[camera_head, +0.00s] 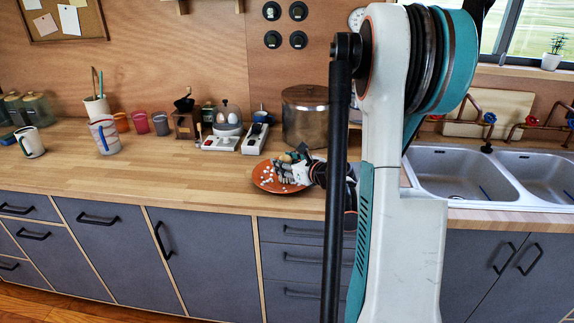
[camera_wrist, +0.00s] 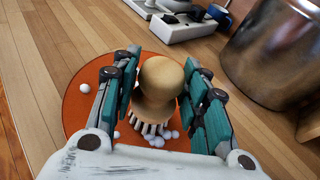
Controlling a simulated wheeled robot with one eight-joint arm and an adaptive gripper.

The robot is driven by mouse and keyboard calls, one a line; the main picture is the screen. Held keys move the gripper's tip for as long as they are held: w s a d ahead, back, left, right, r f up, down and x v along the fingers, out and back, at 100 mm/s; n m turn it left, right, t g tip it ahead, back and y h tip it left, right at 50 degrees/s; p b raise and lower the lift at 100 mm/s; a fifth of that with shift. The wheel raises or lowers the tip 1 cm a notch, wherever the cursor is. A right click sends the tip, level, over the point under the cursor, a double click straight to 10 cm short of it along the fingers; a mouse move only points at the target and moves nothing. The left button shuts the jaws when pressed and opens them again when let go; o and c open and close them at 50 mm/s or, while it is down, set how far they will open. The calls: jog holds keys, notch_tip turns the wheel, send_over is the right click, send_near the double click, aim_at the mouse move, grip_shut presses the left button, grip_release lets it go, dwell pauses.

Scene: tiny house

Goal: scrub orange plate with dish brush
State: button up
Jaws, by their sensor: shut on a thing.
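The orange plate (camera_head: 264,178) lies on the wooden counter near its front edge. In the wrist view the orange plate (camera_wrist: 76,112) spreads beneath my gripper. The brush has a round wooden handle and pale bristles that point down toward the plate. I cannot tell whether the bristles touch it. In the head view my gripper (camera_head: 300,168) mostly covers the brush.
A large metal pot (camera_head: 305,116) stands close behind the plate. The double sink (camera_head: 465,172) is at the right. The counter left of the plate is clear.

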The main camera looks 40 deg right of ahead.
jog(key=shift+w+r, duration=0.4)
jog(key=shift+w, duration=0.45)
jog(key=shift+r+p, duration=2.65)
jog(key=shift+r, duration=0.95)
